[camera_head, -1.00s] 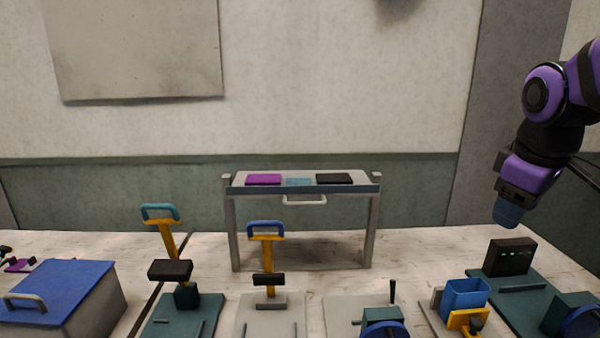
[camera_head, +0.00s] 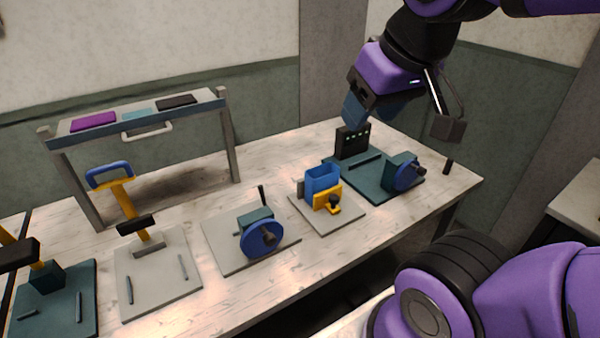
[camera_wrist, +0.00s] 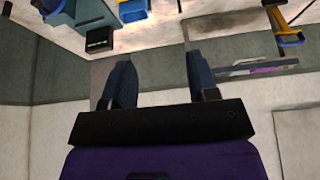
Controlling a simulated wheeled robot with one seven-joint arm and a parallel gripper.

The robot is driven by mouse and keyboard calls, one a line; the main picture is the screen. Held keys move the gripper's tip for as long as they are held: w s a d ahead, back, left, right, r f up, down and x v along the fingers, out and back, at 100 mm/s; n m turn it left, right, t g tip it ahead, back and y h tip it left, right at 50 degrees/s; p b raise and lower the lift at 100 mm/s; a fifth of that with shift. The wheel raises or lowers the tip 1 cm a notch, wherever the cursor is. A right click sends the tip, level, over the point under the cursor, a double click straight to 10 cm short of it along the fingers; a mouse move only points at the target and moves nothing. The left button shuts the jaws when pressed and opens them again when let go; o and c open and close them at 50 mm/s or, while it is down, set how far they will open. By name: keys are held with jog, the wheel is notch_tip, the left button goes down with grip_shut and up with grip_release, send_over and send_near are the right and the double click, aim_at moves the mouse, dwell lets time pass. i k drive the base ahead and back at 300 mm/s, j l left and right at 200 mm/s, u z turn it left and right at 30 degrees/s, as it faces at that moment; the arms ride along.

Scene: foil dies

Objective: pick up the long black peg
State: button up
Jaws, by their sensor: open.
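A black peg (camera_head: 447,166) stands upright at the right end of the table, beyond the teal plate. A thinner black upright piece (camera_head: 261,193) stands at the back of a grey plate; I cannot tell whether it is a peg or a handle. My gripper (camera_head: 355,112) hangs in the air above the black box with small lights (camera_head: 352,141), left of the black peg and apart from it. In the wrist view the two dark blue fingers (camera_wrist: 160,78) are spread with nothing between them. I cannot make out the peg in the wrist view.
The teal plate (camera_head: 372,187) bears a blue-wheeled device (camera_head: 408,176). Nearby stand a blue bin with a yellow bracket (camera_head: 322,180) and another blue wheel (camera_head: 264,239). Stamping presses (camera_head: 125,205) and a raised rack (camera_head: 222,97) are to the left. The table's right front edge is bare.

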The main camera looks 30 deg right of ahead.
aim_at(449, 161)
jog(key=z, duration=1.6)
jog(key=i+l+u, duration=0.35)
jog(key=l, duration=0.4)
jog(key=i+l+u, duration=0.2)
jog(key=i+l, duration=0.1)
jog(key=l, duration=0.1)
